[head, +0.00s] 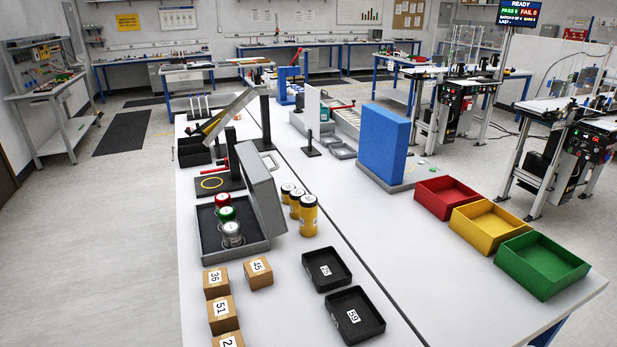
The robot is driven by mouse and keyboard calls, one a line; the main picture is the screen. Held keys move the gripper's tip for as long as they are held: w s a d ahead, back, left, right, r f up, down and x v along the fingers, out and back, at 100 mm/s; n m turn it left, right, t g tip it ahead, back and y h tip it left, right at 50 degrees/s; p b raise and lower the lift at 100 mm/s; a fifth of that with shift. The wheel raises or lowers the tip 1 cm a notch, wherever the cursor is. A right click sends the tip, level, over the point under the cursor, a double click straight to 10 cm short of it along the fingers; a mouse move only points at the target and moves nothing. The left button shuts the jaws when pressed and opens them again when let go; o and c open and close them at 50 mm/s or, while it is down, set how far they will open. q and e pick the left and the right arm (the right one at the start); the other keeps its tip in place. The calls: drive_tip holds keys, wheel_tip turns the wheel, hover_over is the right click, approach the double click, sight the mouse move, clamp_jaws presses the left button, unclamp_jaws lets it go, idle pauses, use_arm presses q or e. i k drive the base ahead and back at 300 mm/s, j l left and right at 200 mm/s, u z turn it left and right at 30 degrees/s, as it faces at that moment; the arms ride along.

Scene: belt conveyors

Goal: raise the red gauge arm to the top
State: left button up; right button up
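A red arm-like bar (341,107) shows at mid-table beside a grey-white upright panel (313,110); it lies close to level, its right end slightly higher. Farther back, a second slanted red piece (297,56) rises by a blue post (282,86). I cannot tell for sure which of the two is the gauge arm. Both are small in the head view and their mounts are partly hidden. Neither of my grippers shows, and nothing is seen touching either red piece.
A tall blue block (383,145) stands right of the nearer red bar. An open grey case (262,190) with jars, yellow canisters (308,215), numbered wooden boxes (222,314) and black trays (355,314) fill the near left. Red, yellow and green bins (541,263) line the right.

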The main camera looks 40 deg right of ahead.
sight(225, 162)
drive_tip(key=k+l, duration=0.1)
drive_tip(key=l, duration=0.5)
drive_tip(key=k+l, duration=0.1)
drive_tip(key=l, duration=0.45)
drive_tip(key=k+l, duration=0.1)
drive_tip(key=l, duration=0.5)
drive_tip(key=k+l, duration=0.1)
drive_tip(key=l, duration=0.45)
drive_tip(key=u, duration=2.05)
drive_tip(key=j+u, duration=0.1)
drive_tip(key=u, duration=0.35)
drive_tip(key=i+u, duration=0.1)
drive_tip(key=u, duration=0.35)
drive_tip(key=i+u, duration=0.1)
drive_tip(key=u, duration=0.35)
drive_tip(key=i+z, duration=0.3)
drive_tip(key=i, duration=0.2)
drive_tip(key=i+z, duration=0.3)
drive_tip(key=i, duration=0.25)
drive_tip(key=i+j+z, duration=0.15)
drive_tip(key=i+z, duration=0.2)
drive_tip(key=i, duration=0.15)
drive_tip(key=i+l+z, duration=0.1)
drive_tip(key=i+z, duration=0.9)
drive_tip(key=i+j+z, duration=0.3)
drive_tip(key=z, duration=0.15)
drive_tip(key=i+l+z, duration=0.25)
drive_tip(key=i+z, duration=1.05)
drive_tip(key=i, duration=0.15)
